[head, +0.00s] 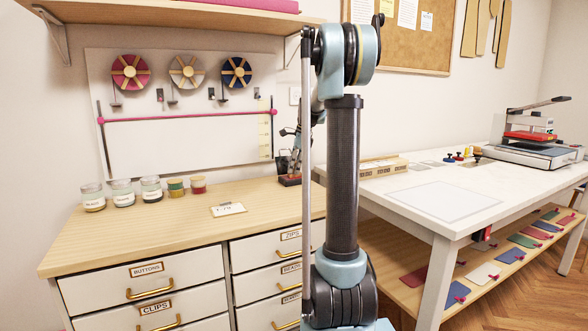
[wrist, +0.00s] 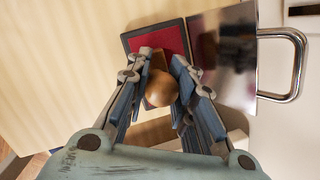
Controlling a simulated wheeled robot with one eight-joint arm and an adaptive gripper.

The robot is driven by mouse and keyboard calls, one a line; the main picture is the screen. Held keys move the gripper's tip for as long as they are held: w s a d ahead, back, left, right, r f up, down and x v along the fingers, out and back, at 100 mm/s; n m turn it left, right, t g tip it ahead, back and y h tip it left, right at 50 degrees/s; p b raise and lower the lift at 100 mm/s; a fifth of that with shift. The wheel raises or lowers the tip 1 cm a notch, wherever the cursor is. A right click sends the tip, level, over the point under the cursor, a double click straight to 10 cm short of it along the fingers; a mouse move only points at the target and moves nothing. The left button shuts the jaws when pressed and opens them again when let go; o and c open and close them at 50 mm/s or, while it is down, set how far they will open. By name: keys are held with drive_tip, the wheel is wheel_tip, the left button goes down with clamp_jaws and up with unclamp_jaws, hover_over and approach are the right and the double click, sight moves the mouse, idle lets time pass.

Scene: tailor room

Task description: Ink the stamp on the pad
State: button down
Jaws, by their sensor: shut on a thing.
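My gripper (wrist: 163,72) is shut on the stamp, with a finger on each side of its round, golden-brown wooden knob (wrist: 161,89). The stamp's lower part is mostly hidden below the knob and between the fingers. The ink pad (wrist: 132,43), red in a dark frame, lies beneath and beyond the stamp in the wrist view. I cannot tell whether the stamp touches it. In the head view, a small dark and reddish-brown object, likely the pad (head: 289,180), shows at the counter's right end, partly hidden by my arm.
A shiny metal panel (wrist: 238,60), likely the pad's lid, and a metal handle (wrist: 298,65) are right of the pad. A white table (head: 400,180) with a press (head: 530,145) is right.

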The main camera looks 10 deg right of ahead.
idle(0.6)
drive_tip(key=shift+w+r, duration=0.1)
drive_tip(key=shift+r, duration=3.25)
